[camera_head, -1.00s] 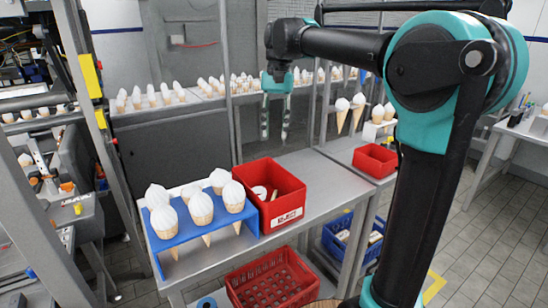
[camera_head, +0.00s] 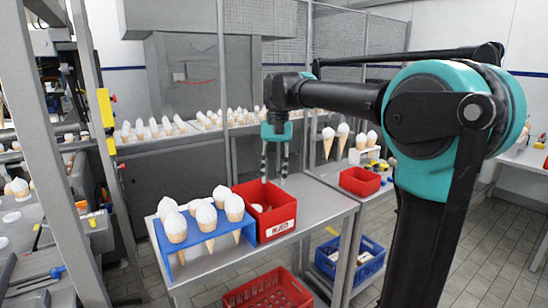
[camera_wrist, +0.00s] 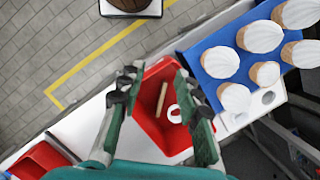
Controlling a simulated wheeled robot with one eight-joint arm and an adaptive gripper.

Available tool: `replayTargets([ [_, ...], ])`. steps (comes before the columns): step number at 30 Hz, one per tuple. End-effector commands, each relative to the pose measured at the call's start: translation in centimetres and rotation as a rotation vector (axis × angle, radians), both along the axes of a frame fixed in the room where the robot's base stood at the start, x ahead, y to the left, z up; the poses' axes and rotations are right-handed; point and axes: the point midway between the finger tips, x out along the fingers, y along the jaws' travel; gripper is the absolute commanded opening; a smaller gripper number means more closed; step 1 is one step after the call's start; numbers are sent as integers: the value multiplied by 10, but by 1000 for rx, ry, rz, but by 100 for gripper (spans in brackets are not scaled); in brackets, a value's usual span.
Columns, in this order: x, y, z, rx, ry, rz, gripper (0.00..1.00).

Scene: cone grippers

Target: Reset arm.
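My arm reaches in from the right, and my gripper (camera_head: 274,176) hangs pointing down, its two fingers apart with nothing between them. In the head view it appears over the back of the red reject bin (camera_head: 278,229). In the wrist view the open gripper (camera_wrist: 158,100) frames the same red bin (camera_wrist: 158,138) below. A white disc and a tan stick-like piece lie in the bin. The exact height of my fingers above it is hard to tell.
A blue rack (camera_head: 188,266) with several white-topped cones stands left of the bin. A smaller red bin (camera_head: 360,181) and a white cone stand (camera_head: 364,154) are at right. Red (camera_head: 268,291) and blue (camera_head: 349,261) crates sit below. Rows of cones line the back.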

Motion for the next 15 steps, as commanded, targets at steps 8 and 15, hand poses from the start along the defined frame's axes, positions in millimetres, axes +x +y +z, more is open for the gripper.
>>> replayTargets([
  [8,-4,-32,-50,20,-87,13,34],
  [15,-21,-80,-122,30,-221,40,34],
])
